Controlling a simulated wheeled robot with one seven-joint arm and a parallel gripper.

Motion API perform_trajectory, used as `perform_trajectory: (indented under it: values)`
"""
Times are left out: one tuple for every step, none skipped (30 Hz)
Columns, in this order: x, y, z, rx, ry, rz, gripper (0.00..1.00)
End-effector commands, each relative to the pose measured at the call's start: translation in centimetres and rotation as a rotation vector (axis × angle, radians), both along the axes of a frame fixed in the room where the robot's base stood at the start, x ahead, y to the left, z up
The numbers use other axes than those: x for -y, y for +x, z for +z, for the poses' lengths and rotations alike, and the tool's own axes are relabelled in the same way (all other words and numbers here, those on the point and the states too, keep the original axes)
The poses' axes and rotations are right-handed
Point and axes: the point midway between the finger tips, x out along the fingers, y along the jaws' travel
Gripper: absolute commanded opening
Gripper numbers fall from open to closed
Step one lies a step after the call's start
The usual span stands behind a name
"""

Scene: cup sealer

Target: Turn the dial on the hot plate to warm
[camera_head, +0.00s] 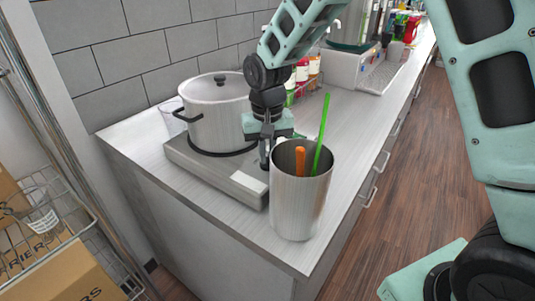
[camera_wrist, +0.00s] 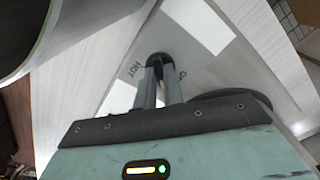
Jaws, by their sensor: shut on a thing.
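The hot plate (camera_head: 213,178) is a flat grey metal unit on the counter, with a large lidded pot (camera_head: 212,118) standing on it. My gripper (camera_head: 264,160) reaches down to its front right part. In the wrist view, the two fingers of my gripper (camera_wrist: 157,72) are closed around a small round black dial (camera_wrist: 158,57) on the hot plate's face (camera_wrist: 190,62). The label HOT is printed left of the dial, and another label, partly hidden, is right of it. The dial's pointer cannot be made out. The head view hides the dial behind my gripper and the metal container.
A tall metal container (camera_head: 296,208) with green and orange sticks stands close in front of my gripper. A clear cup (camera_head: 172,120) is left of the pot. Bottles (camera_head: 302,75) stand behind my wrist. Bare counter (camera_head: 345,115) lies to the right.

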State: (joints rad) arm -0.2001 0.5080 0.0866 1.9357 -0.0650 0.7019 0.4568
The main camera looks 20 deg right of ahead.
Motion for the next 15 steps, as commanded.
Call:
perform_trajectory:
  values:
    - [-0.04,0.11,0.10,0.004,-0.001,-0.043,0.00]
    - [-0.04,0.11,0.11,0.004,0.000,-0.071,0.00]
    - [-0.07,0.10,0.12,0.004,0.000,-0.107,0.00]
    - [-0.06,0.11,0.13,0.004,0.000,-0.133,0.00]
    - [-0.04,0.12,0.14,0.004,0.000,-0.160,0.00]
    - [-0.05,0.12,0.15,0.004,0.000,-0.193,0.00]
    - [-0.05,0.12,0.16,0.004,0.001,-0.217,0.00]
    - [-0.03,0.13,0.17,0.004,0.000,-0.241,0.00]
    - [-0.03,0.13,0.18,0.005,0.000,-0.270,0.00]
    - [-0.03,0.13,0.18,0.005,0.001,-0.291,0.00]
    - [-0.02,0.13,0.19,0.005,0.001,-0.313,0.00]
    - [-0.01,0.14,0.19,0.005,0.001,-0.338,0.00]
    - [-0.02,0.14,0.20,0.005,0.001,-0.356,0.00]
    - [-0.03,0.15,0.20,0.005,0.001,-0.372,0.00]
    - [-0.03,0.16,0.20,0.005,0.001,-0.393,0.00]
